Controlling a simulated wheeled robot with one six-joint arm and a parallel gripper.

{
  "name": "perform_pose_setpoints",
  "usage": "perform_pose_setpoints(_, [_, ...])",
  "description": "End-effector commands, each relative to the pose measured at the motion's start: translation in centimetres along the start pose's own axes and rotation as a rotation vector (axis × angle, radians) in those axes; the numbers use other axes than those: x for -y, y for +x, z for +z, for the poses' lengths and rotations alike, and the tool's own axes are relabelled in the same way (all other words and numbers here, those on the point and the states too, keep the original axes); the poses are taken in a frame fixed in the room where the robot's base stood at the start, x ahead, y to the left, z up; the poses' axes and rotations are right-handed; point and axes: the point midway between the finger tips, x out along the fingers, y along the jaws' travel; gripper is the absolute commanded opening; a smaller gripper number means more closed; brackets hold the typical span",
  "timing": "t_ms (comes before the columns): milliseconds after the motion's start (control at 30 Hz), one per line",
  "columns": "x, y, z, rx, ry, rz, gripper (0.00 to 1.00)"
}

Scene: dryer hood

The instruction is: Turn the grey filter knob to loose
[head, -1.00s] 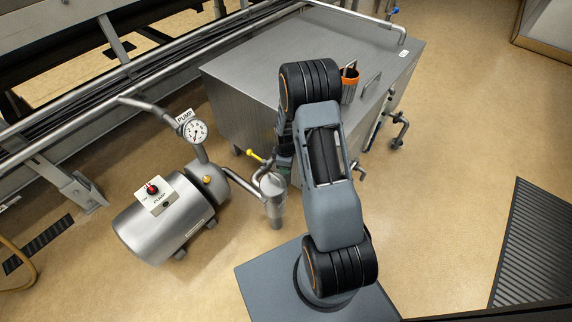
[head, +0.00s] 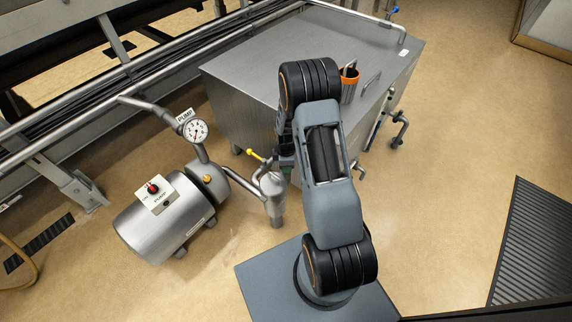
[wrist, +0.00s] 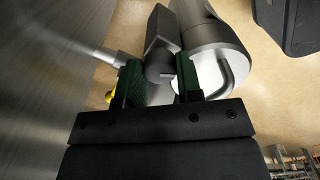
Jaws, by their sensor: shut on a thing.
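The filter is a grey metal canister (head: 272,188) at the end of the pump's pipe, left of my arm in the head view. In the wrist view its round body (wrist: 215,60) lies beyond the jaws. A grey, flat-sided knob (wrist: 162,40) stands beside it, with its end between the green jaw pads. My gripper (wrist: 159,78) is shut on this knob. In the head view the gripper (head: 286,150) is mostly covered by my arm, and the knob's marks cannot be read.
A yellow-handled valve (head: 254,154) is close to the gripper's left; its yellow tip (wrist: 108,97) shows in the wrist view. The steel tank (head: 245,85) stands behind. The pump (head: 165,225) and its gauge (head: 196,131) stand at left.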

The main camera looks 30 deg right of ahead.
Motion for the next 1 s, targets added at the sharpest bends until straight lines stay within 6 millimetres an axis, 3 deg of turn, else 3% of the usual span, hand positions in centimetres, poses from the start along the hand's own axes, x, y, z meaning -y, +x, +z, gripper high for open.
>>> perform_pose_setpoints(33, [0.0, 0.0, 0.1, 0.001, 0.001, -0.001, 0.09])
perform_pose_setpoints(67, [0.0, 0.0, 0.1, 0.001, 0.001, -0.001, 0.34])
perform_pose_setpoints(333, [0.0, 0.0, 0.0, 0.000, 0.000, -0.001, 0.58])
perform_pose_setpoints(667, [-0.1, -0.7, 0.0, 0.000, 0.001, 0.002, 0.58])
perform_pose_setpoints(833, [-0.1, -3.4, 0.0, 0.000, 0.001, 0.004, 0.58])
perform_pose_setpoints(1000, [2.6, -6.8, 0.6, 0.000, 0.001, 0.001, 0.58])
